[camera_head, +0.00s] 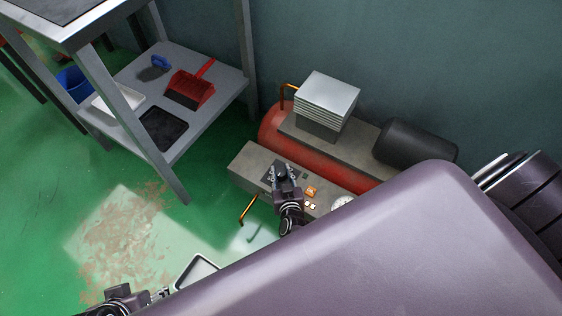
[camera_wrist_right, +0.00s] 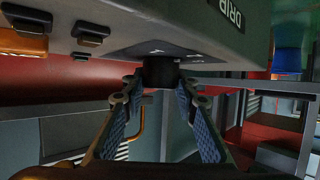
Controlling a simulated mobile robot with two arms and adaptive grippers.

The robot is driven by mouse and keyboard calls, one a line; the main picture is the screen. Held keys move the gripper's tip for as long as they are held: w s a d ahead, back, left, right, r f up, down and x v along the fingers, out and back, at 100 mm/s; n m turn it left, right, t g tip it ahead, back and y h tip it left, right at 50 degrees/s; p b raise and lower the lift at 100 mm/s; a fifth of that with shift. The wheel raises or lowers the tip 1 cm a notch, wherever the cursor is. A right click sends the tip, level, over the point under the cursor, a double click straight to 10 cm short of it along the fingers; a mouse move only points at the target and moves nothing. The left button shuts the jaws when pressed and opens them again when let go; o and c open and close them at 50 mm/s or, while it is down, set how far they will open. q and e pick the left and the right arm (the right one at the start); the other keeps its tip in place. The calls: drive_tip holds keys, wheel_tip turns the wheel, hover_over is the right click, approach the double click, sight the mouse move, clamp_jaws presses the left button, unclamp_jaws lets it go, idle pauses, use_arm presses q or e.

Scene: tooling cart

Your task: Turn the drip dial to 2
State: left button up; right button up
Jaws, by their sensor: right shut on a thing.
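The drip dial is a dark round knob (camera_wrist_right: 160,72) on the underside of the grey panel in the right wrist view, near the white "DRIP" lettering (camera_wrist_right: 230,13). My right gripper (camera_wrist_right: 160,92) is shut on it, with a blue-padded finger on each side. In the head view my right gripper (camera_head: 284,170) is at the dark dial plate on the grey control box (camera_head: 252,160). The number the dial points to cannot be read. Part of my left gripper (camera_head: 150,296) shows low at the left, away from the dial; its jaws are unclear.
A red compressor tank (camera_head: 275,130) with a finned block (camera_head: 328,98) and black motor (camera_head: 415,145) stands behind the box. Orange buttons (camera_head: 310,191) and a gauge (camera_head: 341,202) lie right of the dial. A grey cart shelf (camera_head: 212,108) holds a red dustpan (camera_head: 190,88).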

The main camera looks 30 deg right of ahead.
drive_tip(key=shift+w+r, duration=0.1)
drive_tip(key=shift+r, duration=0.05)
drive_tip(key=o, duration=1.2)
drive_tip(key=shift+d, duration=0.1)
